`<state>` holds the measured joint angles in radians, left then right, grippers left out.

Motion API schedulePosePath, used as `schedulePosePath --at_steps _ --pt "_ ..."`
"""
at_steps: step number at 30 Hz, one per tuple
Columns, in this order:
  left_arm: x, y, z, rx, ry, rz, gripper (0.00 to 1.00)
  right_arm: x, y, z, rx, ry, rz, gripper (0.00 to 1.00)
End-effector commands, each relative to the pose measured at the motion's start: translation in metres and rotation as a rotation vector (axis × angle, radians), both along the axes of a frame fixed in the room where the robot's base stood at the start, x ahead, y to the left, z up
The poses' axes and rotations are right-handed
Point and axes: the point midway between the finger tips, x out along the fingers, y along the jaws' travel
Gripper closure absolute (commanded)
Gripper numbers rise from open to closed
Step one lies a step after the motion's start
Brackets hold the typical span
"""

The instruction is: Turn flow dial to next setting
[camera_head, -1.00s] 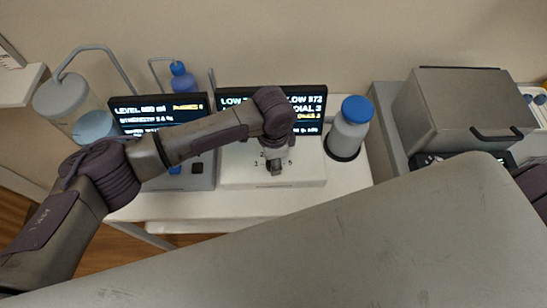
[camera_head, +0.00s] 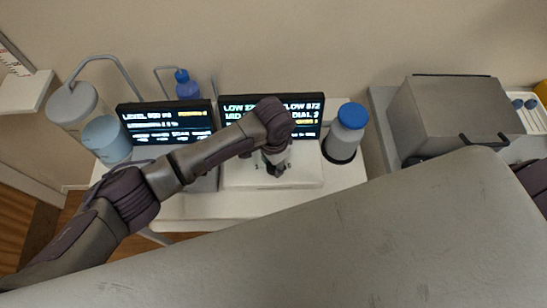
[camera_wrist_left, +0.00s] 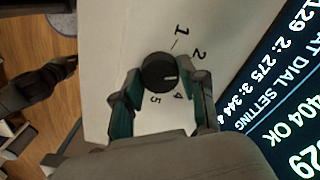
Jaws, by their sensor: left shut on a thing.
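The flow dial (camera_wrist_left: 158,70) is a round black knob on a white panel, with a short white mark on its right side in the left wrist view. The numbers 1, 2, 4 and 5 show around it; a finger covers the place between 2 and 4. My left gripper (camera_wrist_left: 163,78) is shut on the dial, one green-padded finger on each side. In the head view my left gripper (camera_head: 274,166) is at the white dial unit (camera_head: 240,177), and the dial is hidden. The unit's screen (camera_head: 308,105) reads something like "DIAL 2". My right gripper is out of view.
A second screen (camera_head: 165,125) stands left of the dial unit, beside a clear container (camera_head: 82,106). A blue-capped bottle (camera_head: 349,132) stands close on the right. A grey box (camera_head: 450,115) stands farther right. A large grey surface fills the front.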

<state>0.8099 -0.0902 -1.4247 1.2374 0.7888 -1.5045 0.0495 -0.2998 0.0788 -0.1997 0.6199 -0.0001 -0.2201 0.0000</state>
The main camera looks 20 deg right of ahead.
Motion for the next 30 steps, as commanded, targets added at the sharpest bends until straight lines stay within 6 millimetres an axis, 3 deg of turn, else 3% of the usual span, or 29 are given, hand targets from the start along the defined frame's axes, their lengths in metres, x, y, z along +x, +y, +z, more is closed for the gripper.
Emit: schedulePosePath --at_steps 3,12,30 --pt "-0.001 0.000 0.004 0.000 0.002 0.082 0.93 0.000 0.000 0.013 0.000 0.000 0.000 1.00" --pt "0.000 -0.001 0.002 -0.001 0.000 0.227 0.93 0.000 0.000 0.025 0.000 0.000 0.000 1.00" --pt "0.001 -0.001 0.001 -0.002 -0.003 0.270 0.93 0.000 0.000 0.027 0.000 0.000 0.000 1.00"
